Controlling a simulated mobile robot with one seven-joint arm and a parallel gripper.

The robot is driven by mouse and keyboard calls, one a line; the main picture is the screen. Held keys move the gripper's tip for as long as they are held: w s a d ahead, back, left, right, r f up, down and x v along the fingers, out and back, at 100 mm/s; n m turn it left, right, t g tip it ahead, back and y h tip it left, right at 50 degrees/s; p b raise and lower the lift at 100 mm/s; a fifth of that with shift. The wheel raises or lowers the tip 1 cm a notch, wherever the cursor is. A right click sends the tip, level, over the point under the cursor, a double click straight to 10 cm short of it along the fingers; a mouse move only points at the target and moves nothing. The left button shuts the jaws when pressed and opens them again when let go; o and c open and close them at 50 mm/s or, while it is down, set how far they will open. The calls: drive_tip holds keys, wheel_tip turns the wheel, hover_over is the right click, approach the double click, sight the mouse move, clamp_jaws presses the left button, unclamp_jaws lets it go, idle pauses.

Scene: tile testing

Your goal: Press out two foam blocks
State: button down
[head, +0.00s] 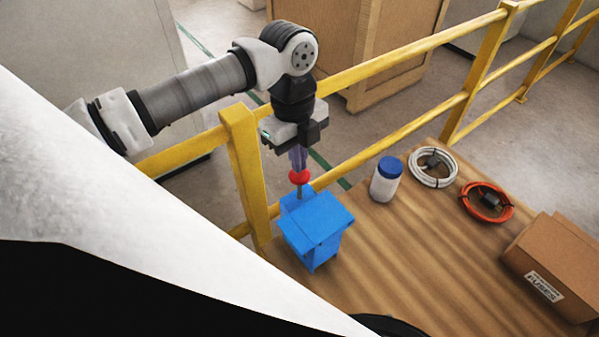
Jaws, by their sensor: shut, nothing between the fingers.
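A blue box-like device (316,222) stands on the wooden table near its left edge. A grey rod with a red round knob (299,176) stands upright at its back left corner. My gripper (299,163) points down directly above the red knob, its fingers shut with nothing held. The fingertips are at the top of the knob; I cannot tell whether they touch it. No foam blocks can be made out; the inside and far side of the blue device are hidden.
On the table (400,260) are a white jar with a blue lid (387,180), a white cable coil (432,168), an orange cable coil (487,202) and a cardboard box (560,265). A yellow railing (243,165) runs close behind the blue device. The table's middle is clear.

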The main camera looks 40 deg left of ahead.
idle(0.3)
wheel_tip(320, 180, down, 6)
drive_tip(key=b, duration=0.6)
drive_tip(key=shift+f+b, duration=0.15)
drive_tip(key=shift+b, duration=0.2)
drive_tip(key=a, duration=0.1)
drive_tip(key=a+r, duration=0.1)
drive_tip(key=a, duration=0.1)
drive_tip(key=shift+w+r, duration=0.15)
drive_tip(key=shift+w, duration=0.2)
drive_tip(key=shift+r, duration=0.1)
wheel_tip(320, 180, up, 14)
drive_tip(key=a+p, duration=0.1)
drive_tip(key=p, duration=0.7)
drive_tip(key=shift+w+f, duration=0.15)
drive_tip(key=shift+f, duration=0.05)
drive_tip(key=shift+a, duration=0.1)
